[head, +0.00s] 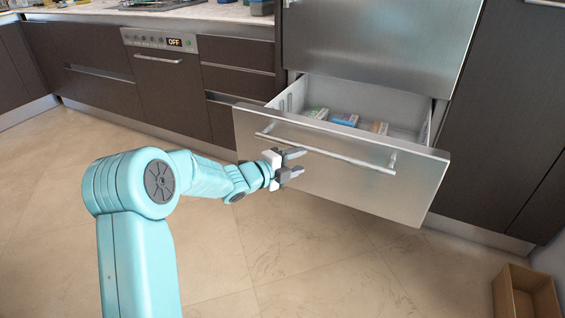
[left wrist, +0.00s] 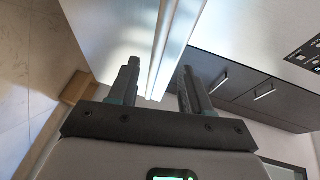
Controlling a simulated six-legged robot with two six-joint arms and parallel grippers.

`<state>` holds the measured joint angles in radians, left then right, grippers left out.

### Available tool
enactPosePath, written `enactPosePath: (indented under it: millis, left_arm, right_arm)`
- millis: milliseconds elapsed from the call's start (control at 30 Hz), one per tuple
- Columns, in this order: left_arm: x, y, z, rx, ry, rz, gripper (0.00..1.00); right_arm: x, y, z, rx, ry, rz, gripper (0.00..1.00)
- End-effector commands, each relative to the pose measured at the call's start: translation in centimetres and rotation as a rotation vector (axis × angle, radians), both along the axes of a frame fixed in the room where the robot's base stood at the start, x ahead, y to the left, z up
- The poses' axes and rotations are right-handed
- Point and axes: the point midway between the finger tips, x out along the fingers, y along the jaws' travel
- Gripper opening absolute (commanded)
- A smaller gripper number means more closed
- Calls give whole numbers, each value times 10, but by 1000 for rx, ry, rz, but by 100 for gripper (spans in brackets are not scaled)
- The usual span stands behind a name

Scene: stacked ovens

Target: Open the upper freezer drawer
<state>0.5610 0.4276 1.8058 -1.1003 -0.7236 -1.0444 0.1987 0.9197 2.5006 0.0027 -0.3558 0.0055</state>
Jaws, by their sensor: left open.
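The steel freezer drawer (head: 350,170) is pulled out in the head view, with several small packages (head: 345,119) inside its white bin. Its bar handle (head: 330,153) runs across the front. My left gripper (head: 298,162) is open near the left part of the handle. In the left wrist view the two fingers of the left gripper (left wrist: 158,88) stand apart, and a bright metal bar or edge (left wrist: 172,50) runs between or beyond them. I cannot tell whether they touch it. My right gripper is not in view.
A steel panel (head: 380,45) stands closed above the drawer. A dishwasher front (head: 168,90) and dark cabinets line the left. A cardboard box (head: 510,290) sits on the floor at the lower right. The tiled floor before the drawer is clear.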

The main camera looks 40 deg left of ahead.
Motion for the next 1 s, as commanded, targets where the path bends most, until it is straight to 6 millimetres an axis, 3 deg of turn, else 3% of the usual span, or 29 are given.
enactPosePath:
  millis: [100,300,900,1000]
  left_arm:
    - [-26,5,7,-1,1,3,48]
    - [-50,9,10,0,0,1,48]
    - [-54,9,10,0,0,-1,48]
    - [-50,1,11,-3,-3,-18,48]
  right_arm:
    - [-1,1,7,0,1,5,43]
    - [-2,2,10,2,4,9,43]
    - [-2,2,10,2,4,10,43]
    - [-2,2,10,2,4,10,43]
